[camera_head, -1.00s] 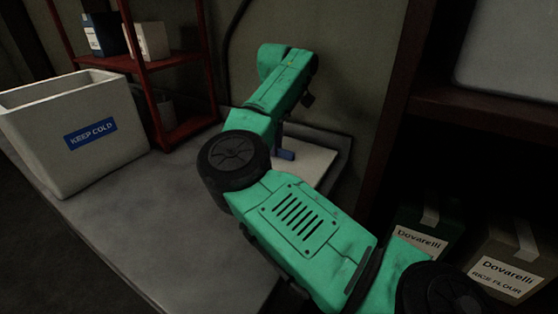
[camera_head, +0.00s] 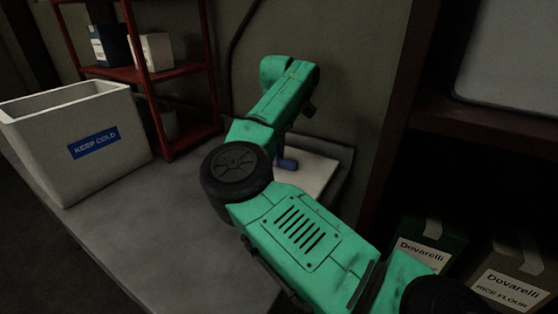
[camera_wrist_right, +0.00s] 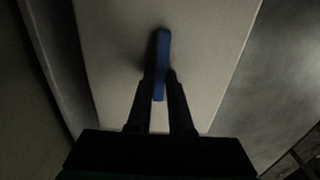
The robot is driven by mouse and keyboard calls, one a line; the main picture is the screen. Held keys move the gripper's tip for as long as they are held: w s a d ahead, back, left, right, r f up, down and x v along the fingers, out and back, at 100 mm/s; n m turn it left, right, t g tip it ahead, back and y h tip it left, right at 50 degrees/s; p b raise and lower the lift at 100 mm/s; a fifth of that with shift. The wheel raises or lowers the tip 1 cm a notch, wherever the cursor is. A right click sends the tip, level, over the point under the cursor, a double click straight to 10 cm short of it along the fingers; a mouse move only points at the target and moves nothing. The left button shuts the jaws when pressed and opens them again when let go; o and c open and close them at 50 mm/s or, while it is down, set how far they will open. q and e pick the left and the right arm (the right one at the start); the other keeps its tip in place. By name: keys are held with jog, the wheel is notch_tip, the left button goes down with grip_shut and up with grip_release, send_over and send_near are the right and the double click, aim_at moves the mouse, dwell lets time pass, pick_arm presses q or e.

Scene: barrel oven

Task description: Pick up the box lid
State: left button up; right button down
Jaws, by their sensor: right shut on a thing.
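The box lid is a pale flat panel (camera_head: 318,172) with a blue handle (camera_head: 288,164). It lies flat against the back wall end of the grey counter, partly hidden behind my green right arm. In the right wrist view the lid (camera_wrist_right: 215,45) fills the middle, with its blue bar handle (camera_wrist_right: 163,50) standing out from it. My right gripper (camera_wrist_right: 165,80) is shut on the handle, its two dark fingers at the handle's near end. In the head view the arm hides the fingers. My left gripper is not in view.
A white open box marked KEEP COLD (camera_head: 60,165) stands at the left on the counter (camera_head: 150,230). A red shelf rack (camera_head: 180,138) stands behind it. Dovarelli bags (camera_head: 510,285) sit in a dark shelf at the right. The counter's front middle is clear.

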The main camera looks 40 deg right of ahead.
notch_tip(320, 180, up, 28)
jog(key=p, duration=2.4)
